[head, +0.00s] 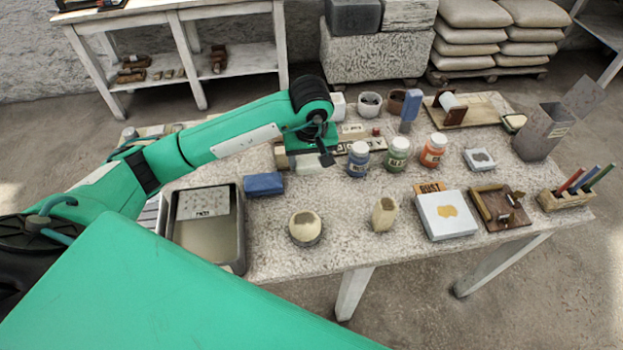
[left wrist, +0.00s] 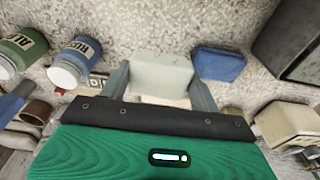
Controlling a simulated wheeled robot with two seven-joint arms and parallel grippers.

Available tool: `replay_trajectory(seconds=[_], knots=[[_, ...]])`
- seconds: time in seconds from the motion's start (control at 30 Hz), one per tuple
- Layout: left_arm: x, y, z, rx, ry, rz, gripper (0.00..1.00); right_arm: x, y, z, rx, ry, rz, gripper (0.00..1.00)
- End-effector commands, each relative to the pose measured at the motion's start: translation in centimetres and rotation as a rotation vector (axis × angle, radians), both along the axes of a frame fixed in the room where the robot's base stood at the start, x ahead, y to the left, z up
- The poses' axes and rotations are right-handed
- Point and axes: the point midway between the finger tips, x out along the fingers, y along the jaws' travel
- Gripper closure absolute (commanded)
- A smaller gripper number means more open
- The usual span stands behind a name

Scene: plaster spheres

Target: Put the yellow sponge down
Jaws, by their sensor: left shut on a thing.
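My left gripper (head: 318,160) is shut on a pale block (head: 308,162) above the back left part of the table. In the left wrist view the block (left wrist: 160,73) sits between the two fingers of the gripper (left wrist: 160,82). It looks pale grey-green rather than clearly yellow, and I cannot confirm from its colour that it is the yellow sponge. The gripper hides part of it in the head view, and I cannot tell how far it is above the table. My right gripper is not in view.
Paint jars, including a blue one (head: 358,160), stand to the right. A round bowl-like piece (head: 305,228) and a small beige cup (head: 384,213) are in front. Speckled tabletop between them is bare.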

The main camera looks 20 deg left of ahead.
Motion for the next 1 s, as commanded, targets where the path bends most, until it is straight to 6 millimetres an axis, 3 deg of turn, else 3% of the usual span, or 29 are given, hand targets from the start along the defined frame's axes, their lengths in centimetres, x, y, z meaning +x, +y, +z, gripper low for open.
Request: replay_trajectory(seconds=[0.2, 0.47, 0.67, 1.0], knots=[[-0.1, 0.0, -4.4, -0.001, 0.003, 0.0, 0.55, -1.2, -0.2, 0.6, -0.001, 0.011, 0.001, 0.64], [-0.1, -0.1, -6.5, -0.001, 0.002, -0.001, 0.55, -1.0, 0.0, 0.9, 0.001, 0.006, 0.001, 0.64], [-0.1, -0.1, -9.3, -0.002, 0.003, -0.001, 0.55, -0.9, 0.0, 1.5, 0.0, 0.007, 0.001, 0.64], [0.0, 0.0, -9.9, 0.0, -0.001, -0.002, 0.55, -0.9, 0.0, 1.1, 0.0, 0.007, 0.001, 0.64]])
